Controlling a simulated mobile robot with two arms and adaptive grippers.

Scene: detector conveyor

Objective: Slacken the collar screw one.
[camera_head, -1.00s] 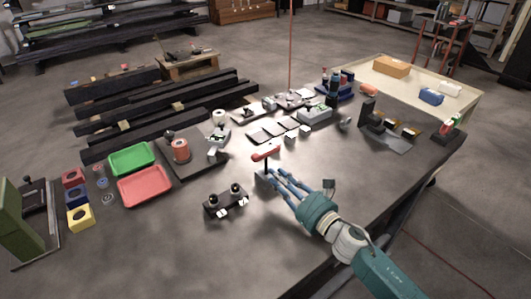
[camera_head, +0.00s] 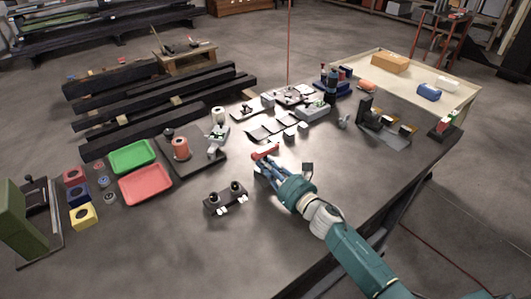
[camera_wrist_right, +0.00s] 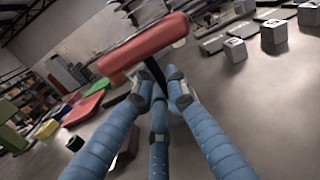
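A tool with a red bar handle (camera_head: 265,151) and a dark shaft stands near the middle of the dark workbench (camera_head: 330,190). My right gripper (camera_head: 262,168), with blue fingers, is at the shaft just under the handle. In the right wrist view the handle (camera_wrist_right: 145,47) crosses close in front of the fingertips (camera_wrist_right: 160,92), and the shaft runs down between them; I cannot tell whether they press on it. A small black block with two round knobs (camera_head: 227,198) sits to the left of the gripper. No collar screw can be made out clearly. My left gripper is out of view.
A green tray (camera_head: 132,156) and a red tray (camera_head: 145,184) lie to the left, with a dark plate (camera_head: 190,163) bearing a red cylinder beside them. Grey plates and small cubes (camera_head: 290,135) lie behind the tool. The bench is clear at front right.

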